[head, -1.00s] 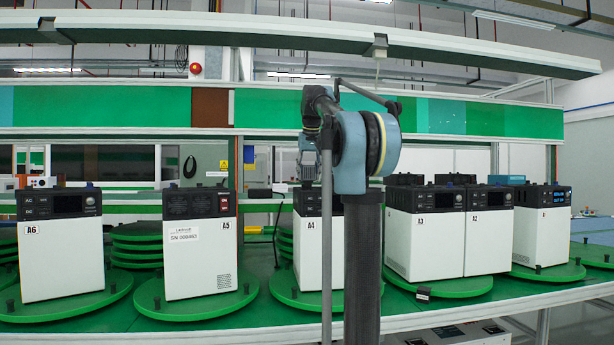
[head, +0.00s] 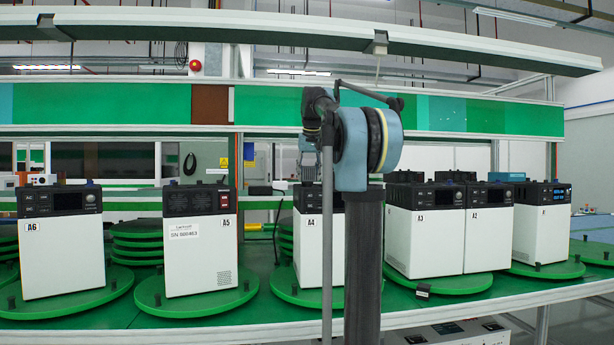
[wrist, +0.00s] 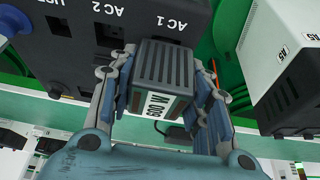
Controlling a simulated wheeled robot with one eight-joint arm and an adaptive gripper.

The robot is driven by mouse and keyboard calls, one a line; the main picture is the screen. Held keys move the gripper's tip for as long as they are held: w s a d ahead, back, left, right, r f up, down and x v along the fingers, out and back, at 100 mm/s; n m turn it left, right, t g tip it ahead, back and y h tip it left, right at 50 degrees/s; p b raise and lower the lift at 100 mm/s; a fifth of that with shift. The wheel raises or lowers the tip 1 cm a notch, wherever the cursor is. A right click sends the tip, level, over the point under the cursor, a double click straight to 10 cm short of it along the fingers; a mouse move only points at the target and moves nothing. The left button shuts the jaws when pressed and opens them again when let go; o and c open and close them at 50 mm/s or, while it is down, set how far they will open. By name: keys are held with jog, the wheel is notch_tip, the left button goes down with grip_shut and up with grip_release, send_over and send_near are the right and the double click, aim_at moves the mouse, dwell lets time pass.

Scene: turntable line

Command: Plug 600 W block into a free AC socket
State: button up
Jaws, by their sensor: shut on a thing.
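In the wrist view, my gripper (wrist: 162,68) is shut on the 600 W block (wrist: 165,65), a grey ribbed block with a white label reading upside down. The block is against or very close to the dark socket face (wrist: 65,60) of a power unit, just by the AC 1 marking, and hides the socket there. Whether its prongs are in cannot be seen. The AC 2 socket (wrist: 108,35) beside it shows dark and empty.
A neighbouring white unit marked A5 (wrist: 265,40) stands close on the right in the wrist view; it also shows in the head view (head: 200,262). Units A6 (head: 62,262), A3 (head: 425,245) and A2 (head: 489,240) stand on green turntables. A shelf beam (head: 290,33) runs overhead.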

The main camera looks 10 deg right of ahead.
jog(key=shift+f, duration=0.45)
jog(key=o, duration=1.6)
jog(key=shift+c, duration=0.2)
jog(key=v, duration=1.2)
jog(key=s+f, duration=1.3)
jog(key=f, duration=0.6)
jog(key=s+f+g, duration=0.1)
jog(key=s+f, duration=1.2)
jog(key=f, duration=0.7)
jog(key=s+f+g, duration=0.1)
jog(key=s+f, duration=1.2)
jog(key=f, duration=0.7)
jog(key=shift+a, duration=0.15)
